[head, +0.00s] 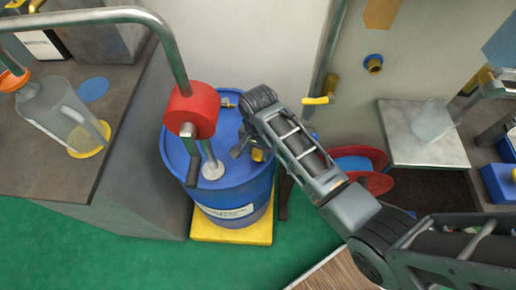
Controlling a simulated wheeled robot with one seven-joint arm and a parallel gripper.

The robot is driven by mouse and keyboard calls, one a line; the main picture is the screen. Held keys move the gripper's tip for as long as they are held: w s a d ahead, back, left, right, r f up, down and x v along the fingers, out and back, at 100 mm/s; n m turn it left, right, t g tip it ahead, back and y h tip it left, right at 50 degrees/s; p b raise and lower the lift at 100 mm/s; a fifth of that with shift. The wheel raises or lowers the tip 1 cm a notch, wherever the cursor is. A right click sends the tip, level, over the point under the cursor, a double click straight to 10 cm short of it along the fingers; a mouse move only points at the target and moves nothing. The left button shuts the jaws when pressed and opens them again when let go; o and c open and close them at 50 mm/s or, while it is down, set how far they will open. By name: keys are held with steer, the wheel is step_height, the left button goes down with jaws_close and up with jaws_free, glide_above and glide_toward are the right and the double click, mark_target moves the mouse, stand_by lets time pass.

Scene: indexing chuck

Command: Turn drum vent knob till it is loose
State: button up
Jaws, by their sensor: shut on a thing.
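The blue drum (235,190) stands upright on a yellow base at the centre left of the head view. My gripper (246,152) reaches down over the right part of the drum's lid from the upper right. It is shut on the drum vent knob (257,155), of which only a small yellow part shows beside the dark fingers. The rest of the knob and its seat on the lid are hidden by my gripper and wrist. I cannot tell how far the knob is turned.
A red-bodied hand pump (192,110) with a bent pipe rises from the drum's left side, close to my gripper. A small brass fitting (227,102) sits at the lid's back. A yellow-handled tap (318,100) and red reel (370,165) are to the right. Green floor (150,265) is clear in front.

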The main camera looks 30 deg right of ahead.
steer(key=shift+n, duration=0.3)
steer(key=n, duration=0.3)
steer(key=shift+n, duration=0.4)
steer(key=n, duration=1.3)
steer(key=shift+n, duration=0.3)
steer(key=o, duration=1.1)
steer(key=shift+c, duration=0.2)
steer(key=shift+r, duration=0.1)
